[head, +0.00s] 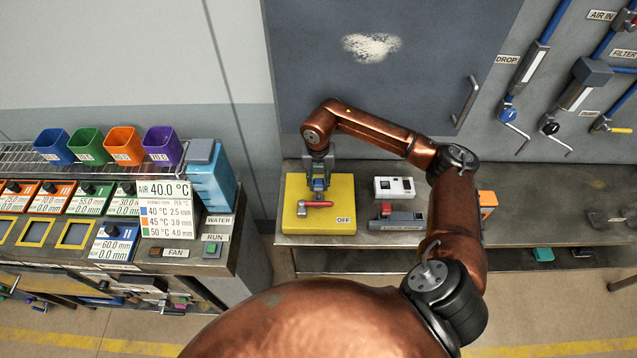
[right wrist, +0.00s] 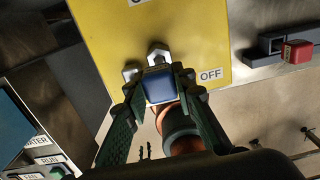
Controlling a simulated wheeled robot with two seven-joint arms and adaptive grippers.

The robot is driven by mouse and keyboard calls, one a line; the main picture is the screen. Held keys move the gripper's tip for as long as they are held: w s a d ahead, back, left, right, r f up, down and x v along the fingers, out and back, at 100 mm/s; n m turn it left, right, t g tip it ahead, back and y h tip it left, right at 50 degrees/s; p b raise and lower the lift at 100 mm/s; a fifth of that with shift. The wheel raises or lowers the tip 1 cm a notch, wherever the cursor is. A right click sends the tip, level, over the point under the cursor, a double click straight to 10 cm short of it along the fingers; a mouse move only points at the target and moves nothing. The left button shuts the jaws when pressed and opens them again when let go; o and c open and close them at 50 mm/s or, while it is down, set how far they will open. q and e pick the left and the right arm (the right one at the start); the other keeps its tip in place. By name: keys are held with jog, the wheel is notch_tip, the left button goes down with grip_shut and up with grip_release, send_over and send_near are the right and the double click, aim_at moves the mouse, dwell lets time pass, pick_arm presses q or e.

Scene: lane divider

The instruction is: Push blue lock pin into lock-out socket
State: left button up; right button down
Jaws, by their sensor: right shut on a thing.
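The blue lock pin (right wrist: 158,88) is between the fingers of my right gripper (right wrist: 157,78) in the right wrist view, and the gripper is shut on it. In the head view a bit of the blue pin (head: 319,185) shows between the fingertips of the right gripper (head: 319,180), which points down over the yellow box (head: 335,223). Small silver metal parts (right wrist: 158,54) show just beyond the pin against the yellow face. I cannot tell how deep the pin sits, and the lock-out socket is mostly hidden by pin and fingers. My left gripper is not in view.
A red handle (head: 316,204) lies on the yellow box near its OFF label (head: 344,220). A white box (head: 394,187) and a grey fixture with a red block (head: 386,208) stand to the right. A heater panel with coloured bins (head: 88,145) is left.

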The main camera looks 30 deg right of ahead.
aim_at(318, 189)
jog(key=shift+f+b, duration=1.1)
jog(key=shift+f, duration=0.55)
jog(key=c, duration=1.5)
grip_release()
jog(key=shift+c, duration=0.2)
notch_tip(318, 189, up, 12)
jog(key=shift+r, duration=0.1)
